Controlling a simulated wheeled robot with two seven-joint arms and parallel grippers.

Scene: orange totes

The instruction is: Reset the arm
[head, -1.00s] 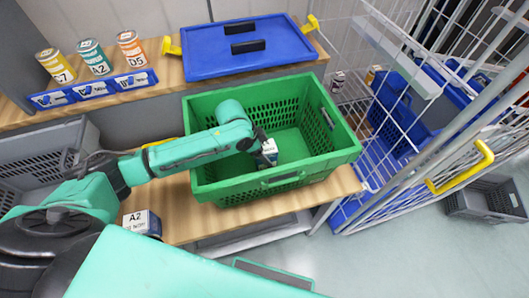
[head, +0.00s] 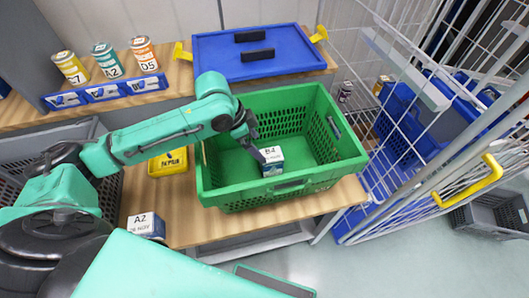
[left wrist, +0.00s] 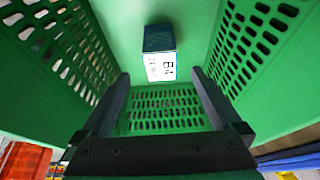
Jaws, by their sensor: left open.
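My left gripper (head: 256,146) is open and empty over the green crate; it also shows in the left wrist view (left wrist: 160,78) with its two dark fingers spread. A small white and dark blue box marked B4 (head: 272,163) sits inside the green crate (head: 285,188), near its front wall. In the left wrist view the B4 box (left wrist: 160,52) lies beyond the fingertips, not between them. My left arm reaches in from the left over the crate's left rim. My right gripper is not in view.
A box marked A2 (head: 146,225) and a yellow bin (head: 168,163) are on the wooden table (head: 200,230). Three cans stand on the back shelf beside a blue lid (head: 258,68). A wire cage cart with a yellow handle (head: 470,185) stands right.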

